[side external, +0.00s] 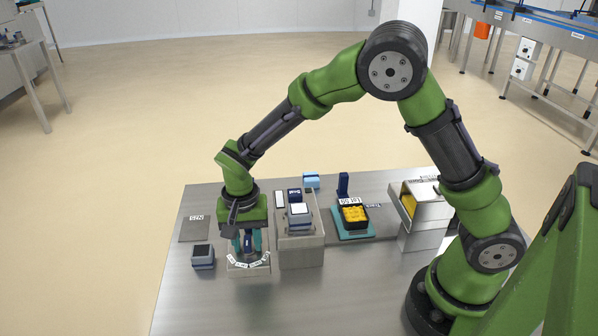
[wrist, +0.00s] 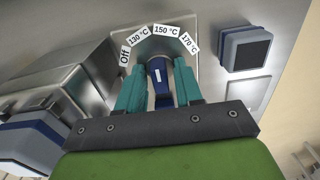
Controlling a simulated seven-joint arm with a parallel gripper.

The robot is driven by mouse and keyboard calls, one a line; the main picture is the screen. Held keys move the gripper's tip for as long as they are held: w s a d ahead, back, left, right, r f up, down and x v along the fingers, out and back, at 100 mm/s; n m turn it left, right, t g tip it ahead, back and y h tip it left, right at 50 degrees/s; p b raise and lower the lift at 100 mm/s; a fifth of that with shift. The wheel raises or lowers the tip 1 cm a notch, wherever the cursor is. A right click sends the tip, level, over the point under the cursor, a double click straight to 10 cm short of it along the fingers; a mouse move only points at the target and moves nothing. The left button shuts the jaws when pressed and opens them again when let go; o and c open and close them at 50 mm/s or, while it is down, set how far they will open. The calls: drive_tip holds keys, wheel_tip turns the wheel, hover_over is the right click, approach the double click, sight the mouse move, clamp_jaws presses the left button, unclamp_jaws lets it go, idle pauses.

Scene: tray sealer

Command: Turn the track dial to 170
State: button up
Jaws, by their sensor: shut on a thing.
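The track dial has a dark blue knob with a white mark (wrist: 158,75) on a grey metal housing. Labels Off, 130 °C, 150 °C and 170 °C fan out around it from left to right in the wrist view. The knob's marked end faces the label arc, roughly toward the gap between 130 °C and 150 °C; the exact setting is hard to tell. My gripper (wrist: 158,95) has its teal fingers on both sides of the knob, shut on it. In the side view my gripper (side external: 248,241) points down at the housing (side external: 240,271), and the knob is mostly hidden between the fingers.
A small box with a dark top (side external: 203,257) stands close left of the dial. The metal sealer body (side external: 301,253) stands close right. Further right are a black tray of yellow food (side external: 366,222) and a metal bin (side external: 425,213). The table's front left is clear.

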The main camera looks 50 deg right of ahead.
drive_tip(key=m, duration=0.2)
drive_tip(key=shift+m, duration=0.4)
drive_tip(key=m, duration=0.2)
drive_tip(key=shift+m, duration=1.5)
drive_tip(key=m, duration=0.4)
drive_tip(key=o, duration=0.4)
drive_tip(key=shift+o, duration=0.2)
drive_tip(key=shift+r, duration=0.1)
